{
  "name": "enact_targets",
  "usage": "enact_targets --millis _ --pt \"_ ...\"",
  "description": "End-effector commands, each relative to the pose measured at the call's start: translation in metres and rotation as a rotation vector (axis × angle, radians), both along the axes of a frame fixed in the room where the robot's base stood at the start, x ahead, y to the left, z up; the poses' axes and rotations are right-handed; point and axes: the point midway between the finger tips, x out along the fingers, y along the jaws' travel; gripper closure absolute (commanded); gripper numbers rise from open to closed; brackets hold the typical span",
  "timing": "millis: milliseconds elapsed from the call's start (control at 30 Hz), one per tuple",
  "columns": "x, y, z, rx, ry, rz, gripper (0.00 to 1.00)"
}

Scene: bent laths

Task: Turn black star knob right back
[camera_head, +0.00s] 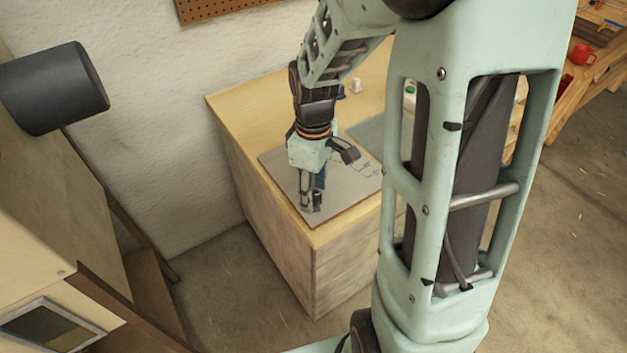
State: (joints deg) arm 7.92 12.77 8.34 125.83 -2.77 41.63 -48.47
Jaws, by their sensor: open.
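My gripper (311,207) points down over a grey board (283,172) on the wooden bench (240,115). Its fingers are open, with the tips low near the board's front left part. A small dark blue part (320,180) shows right beside the fingers. I cannot make out the black star knob for certain; the gripper may hide it. Whether the fingertips touch anything is too small to tell.
Line drawings mark the board's right part. A grey-green mat (376,136) lies to its right, with small white items (356,86) behind. A rough wall (165,110) stands at left. My arm hides the bench's right side.

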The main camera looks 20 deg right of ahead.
Motion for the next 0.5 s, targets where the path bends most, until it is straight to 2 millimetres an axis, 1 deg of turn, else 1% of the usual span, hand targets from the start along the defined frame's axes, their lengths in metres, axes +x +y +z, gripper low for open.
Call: enact_targets --millis 167,400,500 --pt "0.002 0.000 0.025 -0.001 -0.007 0.001 0.56" --pt "0.002 0.000 0.077 -0.001 -0.009 -0.001 0.56" --pt "0.002 0.000 0.095 0.000 -0.006 0.000 0.56"
